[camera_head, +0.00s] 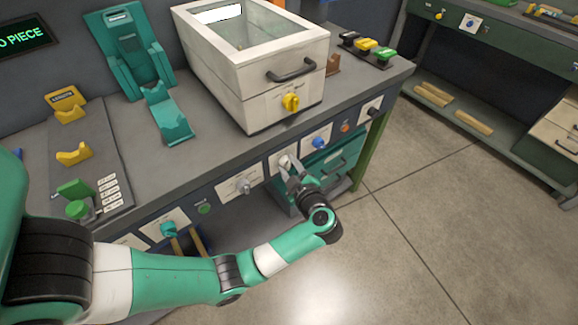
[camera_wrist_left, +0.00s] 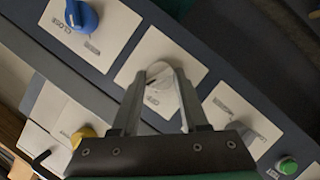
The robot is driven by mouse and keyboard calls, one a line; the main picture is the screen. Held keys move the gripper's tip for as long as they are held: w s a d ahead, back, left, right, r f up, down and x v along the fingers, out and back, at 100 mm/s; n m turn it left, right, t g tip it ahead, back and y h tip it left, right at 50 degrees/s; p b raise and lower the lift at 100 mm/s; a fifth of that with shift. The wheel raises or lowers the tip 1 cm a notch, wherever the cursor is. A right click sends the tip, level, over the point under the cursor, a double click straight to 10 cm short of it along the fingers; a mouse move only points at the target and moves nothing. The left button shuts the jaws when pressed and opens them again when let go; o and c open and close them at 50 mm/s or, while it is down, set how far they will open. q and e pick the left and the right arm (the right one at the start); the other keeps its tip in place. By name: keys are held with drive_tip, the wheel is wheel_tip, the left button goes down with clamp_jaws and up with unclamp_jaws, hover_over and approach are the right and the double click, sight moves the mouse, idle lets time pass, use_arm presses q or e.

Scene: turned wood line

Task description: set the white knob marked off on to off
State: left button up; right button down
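The white knob (camera_head: 284,161) sits on a pale plate on the bench's front panel, mostly covered by my left gripper in the head view. In the left wrist view the white knob (camera_wrist_left: 163,92) is round, on a plate with small dark lettering beside it that is partly hidden. My left gripper (camera_wrist_left: 170,72) is at the knob with its two fingers apart, one on each side of it. I cannot tell whether the fingers touch the knob or exactly which way it points. My left gripper (camera_head: 289,171) reaches the panel from the front. The right gripper is not in view.
On the same panel are a blue knob (camera_head: 319,142), a grey-white knob (camera_head: 243,187), a green button (camera_head: 204,208) and a teal knob (camera_head: 168,230). A white box (camera_head: 262,85) with a yellow knob (camera_head: 291,102) stands on the bench above. The floor in front is clear.

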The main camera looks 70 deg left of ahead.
use_arm(q)
clamp_jaws()
drive_tip(key=shift+n+t+p, duration=0.3)
drive_tip(key=shift+n+p, duration=0.2)
drive_tip(key=shift+s+f+n+t+y, duration=0.1)
drive_tip(key=shift+n+t+y, duration=0.3)
drive_tip(key=shift+n+y, duration=0.3)
drive_tip(key=shift+f+n+t, duration=0.2)
drive_tip(key=shift+n+t, duration=0.2)
drive_tip(key=shift+n, duration=0.7)
drive_tip(key=shift+n+y+b, duration=0.75)
drive_tip(key=shift+n+y, duration=0.05)
drive_tip(key=shift+n, duration=0.4)
